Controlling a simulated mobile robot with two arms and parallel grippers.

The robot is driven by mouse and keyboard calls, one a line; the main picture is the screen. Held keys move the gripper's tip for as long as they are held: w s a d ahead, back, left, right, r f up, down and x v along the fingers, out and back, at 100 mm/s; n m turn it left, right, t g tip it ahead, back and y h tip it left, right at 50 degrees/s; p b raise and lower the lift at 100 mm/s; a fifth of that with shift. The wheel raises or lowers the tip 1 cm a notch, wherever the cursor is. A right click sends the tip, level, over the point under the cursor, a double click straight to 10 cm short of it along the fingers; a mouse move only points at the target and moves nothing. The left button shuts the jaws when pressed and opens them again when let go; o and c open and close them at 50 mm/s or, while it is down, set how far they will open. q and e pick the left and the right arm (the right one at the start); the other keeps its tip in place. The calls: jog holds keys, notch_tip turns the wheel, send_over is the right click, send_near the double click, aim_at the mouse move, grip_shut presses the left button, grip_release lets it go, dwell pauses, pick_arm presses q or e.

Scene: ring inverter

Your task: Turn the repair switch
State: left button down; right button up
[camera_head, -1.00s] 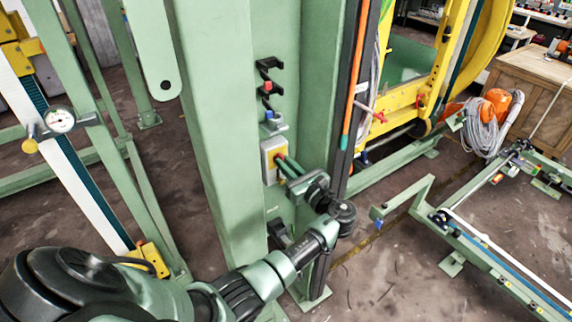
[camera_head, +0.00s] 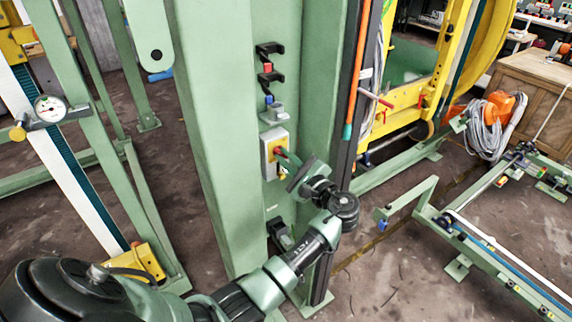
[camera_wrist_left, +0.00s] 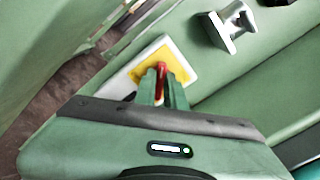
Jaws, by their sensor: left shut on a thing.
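The repair switch is a red handle (camera_wrist_left: 162,75) on a yellow plate in a pale box (camera_head: 268,144), fixed to the green column. My left gripper (camera_head: 283,158) reaches it from the lower right in the head view. In the left wrist view, my left gripper (camera_wrist_left: 161,88) has its green fingers closed around the red handle, whose upper end shows between and above the fingertips. The fingers hide the handle's lower part. The yellow plate (camera_wrist_left: 150,68) shows around the handle. My right gripper is not in view.
Above the switch box, the column carries a blue-topped grey bracket (camera_head: 271,111), a red button (camera_head: 267,68) and black hooks (camera_head: 269,48). A black fitting (camera_head: 280,234) sits below. An orange-and-teal pole (camera_head: 354,80) stands to the right.

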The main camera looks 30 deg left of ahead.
pick_arm(q)
jog(key=shift+f+n+b, duration=0.2)
jog(key=shift+n+b, duration=2.2)
jog(key=shift+b, duration=0.15)
jog(key=shift+f+n+b, duration=0.15)
jog(key=shift+n+b, duration=2.25)
jog(key=shift+b, duration=0.1)
jog(key=c, duration=1.5)
grip_release()
jog(key=shift+r, duration=0.1)
jog(key=shift+s, duration=0.1)
